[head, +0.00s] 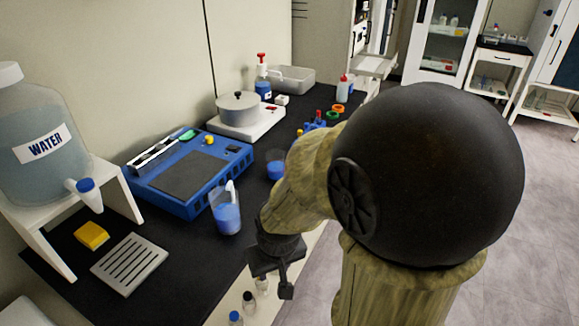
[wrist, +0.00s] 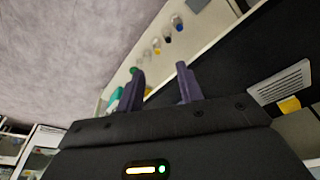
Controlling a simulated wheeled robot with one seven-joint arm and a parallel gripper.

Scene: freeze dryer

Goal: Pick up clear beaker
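A clear beaker (head: 226,212) with blue liquid and a white stick-like piece stands on the black bench, left of my gripper in the head view. A second, smaller clear beaker (head: 276,165) with blue liquid stands farther back, partly beside my arm. My gripper (head: 275,283) is near the bench's front edge, apart from both beakers. In the wrist view my gripper (wrist: 162,84) has its two dark fingers apart with nothing between them. No beaker can be made out in the wrist view.
A blue device (head: 188,172) lies behind the nearer beaker. A water jug (head: 40,140) on a white stand, a yellow sponge (head: 91,235) and a slotted white plate (head: 130,264) are at left. Small capped bottles (head: 249,300) sit below the bench edge. Bare bench lies before the nearer beaker.

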